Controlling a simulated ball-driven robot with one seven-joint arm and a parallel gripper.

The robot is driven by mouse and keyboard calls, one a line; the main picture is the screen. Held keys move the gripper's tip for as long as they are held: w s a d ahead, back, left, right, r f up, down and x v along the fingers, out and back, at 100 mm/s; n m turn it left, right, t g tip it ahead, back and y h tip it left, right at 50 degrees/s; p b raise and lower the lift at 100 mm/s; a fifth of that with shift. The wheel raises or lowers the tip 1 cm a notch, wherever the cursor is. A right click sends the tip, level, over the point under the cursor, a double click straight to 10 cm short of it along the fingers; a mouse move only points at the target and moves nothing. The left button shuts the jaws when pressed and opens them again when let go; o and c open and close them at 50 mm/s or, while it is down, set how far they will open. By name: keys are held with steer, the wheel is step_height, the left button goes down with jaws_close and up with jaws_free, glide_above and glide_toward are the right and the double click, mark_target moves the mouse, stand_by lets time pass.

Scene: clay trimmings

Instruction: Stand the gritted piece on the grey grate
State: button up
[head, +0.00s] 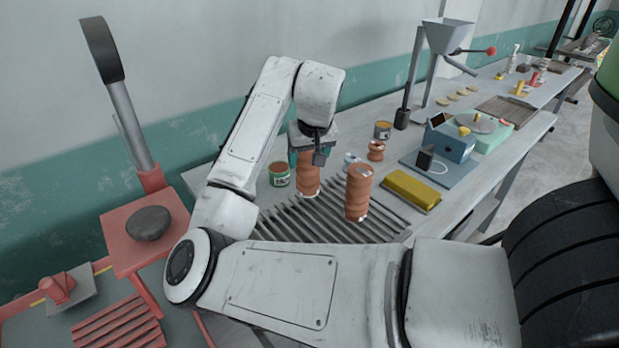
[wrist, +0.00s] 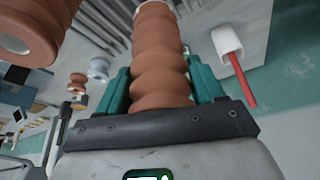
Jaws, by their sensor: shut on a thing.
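My gripper (head: 312,152) is shut on a ribbed terracotta clay piece (head: 308,178), held upright at the back of the grey grate (head: 290,226). In the wrist view the piece (wrist: 160,58) sits between the teal fingers of my gripper (wrist: 162,88), with a pale rim at its far end. I cannot tell whether its foot touches the slats. I cannot make out grit on either piece.
A small terracotta piece (head: 376,151), another can (head: 383,130) and a yellow block (head: 411,190) are to the right. The front left slats are bare.

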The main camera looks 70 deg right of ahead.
steer(key=shift+f, duration=2.35)
steer(key=shift+f, duration=0.1)
steer(key=o, duration=1.5)
steer(key=v, duration=1.2)
steer(key=shift+b, duration=0.3)
